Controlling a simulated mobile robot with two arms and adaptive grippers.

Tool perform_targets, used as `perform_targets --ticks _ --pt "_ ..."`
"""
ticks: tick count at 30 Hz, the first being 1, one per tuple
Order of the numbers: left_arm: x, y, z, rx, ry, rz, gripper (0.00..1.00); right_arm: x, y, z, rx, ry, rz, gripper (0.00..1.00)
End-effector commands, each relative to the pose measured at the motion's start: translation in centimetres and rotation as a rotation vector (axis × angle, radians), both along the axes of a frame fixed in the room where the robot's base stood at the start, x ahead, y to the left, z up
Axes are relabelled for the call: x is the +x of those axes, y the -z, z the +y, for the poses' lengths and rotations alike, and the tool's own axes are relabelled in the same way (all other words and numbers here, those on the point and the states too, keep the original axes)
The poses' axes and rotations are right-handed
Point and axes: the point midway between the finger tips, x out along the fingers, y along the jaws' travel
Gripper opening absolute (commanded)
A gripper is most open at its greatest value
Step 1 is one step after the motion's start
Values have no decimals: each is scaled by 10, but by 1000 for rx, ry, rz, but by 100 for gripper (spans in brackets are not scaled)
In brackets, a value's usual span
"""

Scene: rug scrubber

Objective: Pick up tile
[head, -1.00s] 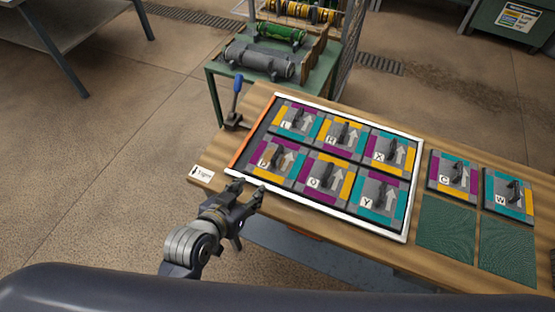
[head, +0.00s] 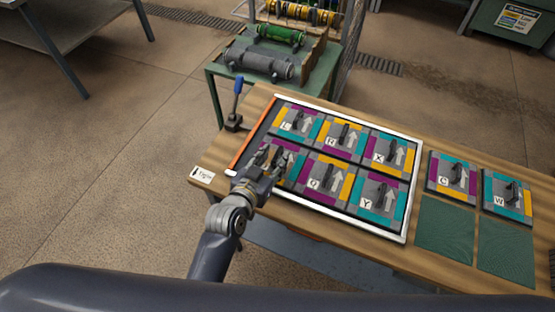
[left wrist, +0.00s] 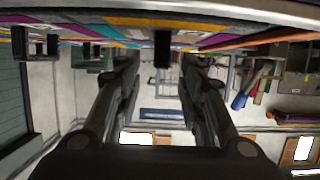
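A white-edged frame (head: 409,205) on the wooden bench holds several lettered tiles with dark handles. The back row has tile L (head: 296,122), tile R (head: 340,137) and tile X (head: 389,150). The front row has a mostly hidden tile (head: 291,156) at left, then tile Q (head: 325,180) and tile Y (head: 380,195). My left gripper (head: 269,157) is over the front-left tile and covers its letter. In the left wrist view its fingers (left wrist: 160,62) are apart, with a dark handle (left wrist: 162,48) beyond the gap between them. My right gripper is out of view.
Tile C (head: 452,175) and tile W (head: 508,195) lie right of the frame, behind two bare green pads (head: 445,228). A blue-handled tool (head: 236,105) stands at the bench's left corner. A green cart (head: 262,80) is behind.

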Motion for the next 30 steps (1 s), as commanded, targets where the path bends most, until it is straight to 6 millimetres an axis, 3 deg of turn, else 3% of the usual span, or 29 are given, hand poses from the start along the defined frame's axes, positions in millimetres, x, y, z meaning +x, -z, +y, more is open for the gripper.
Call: perform_targets --ticks 7,17,22,30 --pt "27 13 -9 0 -1 -1 37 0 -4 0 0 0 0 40" --pt "32 16 -11 0 0 0 37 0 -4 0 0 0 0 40" --pt "31 16 -11 0 0 0 0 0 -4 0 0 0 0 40" --pt "32 15 -11 0 -1 -1 0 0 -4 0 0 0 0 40"
